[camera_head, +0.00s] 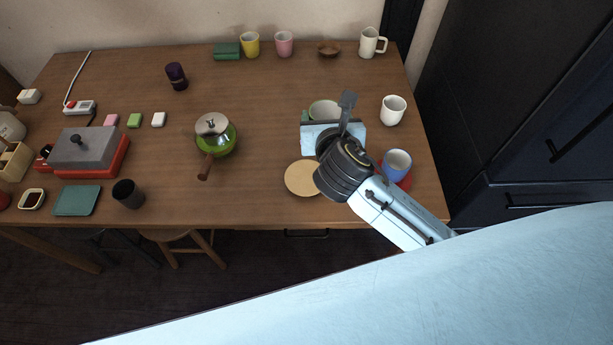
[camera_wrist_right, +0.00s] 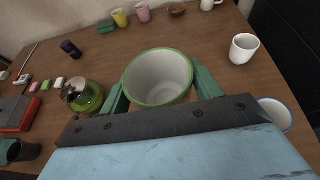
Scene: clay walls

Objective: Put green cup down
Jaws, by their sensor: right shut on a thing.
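The green cup (camera_head: 325,109) has a green rim and a pale inside. In the head view my right gripper (camera_head: 322,117) partly covers it. In the right wrist view the cup (camera_wrist_right: 158,78) sits upright and empty between the two green fingers of my right gripper (camera_wrist_right: 160,88), which is shut on it. The cup's base is hidden, so I cannot tell whether it touches the table (camera_head: 270,120). A round tan mat (camera_head: 301,179) lies on the table just in front of the gripper. My left gripper is not in view.
A white cup (camera_head: 393,110) stands to the right, and a blue cup (camera_head: 396,163) on a red saucer (camera_head: 406,181) stands at the front right. A green pot (camera_head: 222,143) is to the left. The table between pot and gripper is clear.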

